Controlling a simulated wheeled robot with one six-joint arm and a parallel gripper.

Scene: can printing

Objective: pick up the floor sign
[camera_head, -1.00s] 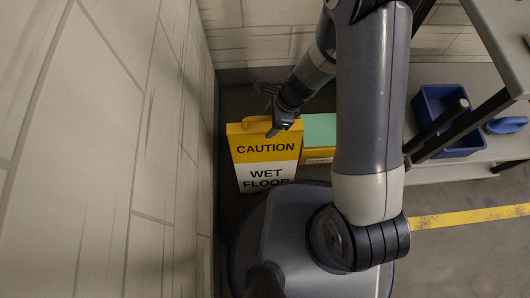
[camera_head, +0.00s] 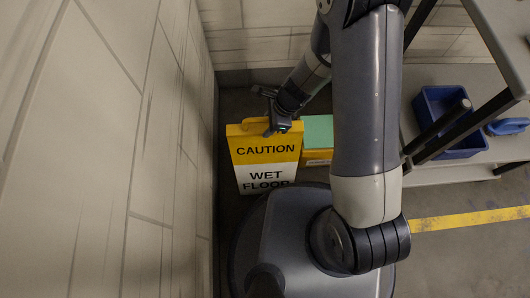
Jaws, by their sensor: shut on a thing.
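The floor sign (camera_head: 264,151) is a yellow and white board reading "CAUTION WET FLOOR". It stands upright on the floor, close to the left wall and in front of my base, which hides its lower edge. My gripper (camera_head: 270,129) is at the top edge of the sign, right of its middle, and is shut on it. The fingers are small and dark here, and the far one is partly hidden.
A yellow box with a green top (camera_head: 318,133) stands just right of the sign. A tiled wall (camera_head: 130,150) runs close along the left. A shelf at the right holds a blue bin (camera_head: 463,147). A yellow floor line (camera_head: 465,217) crosses open floor at the lower right.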

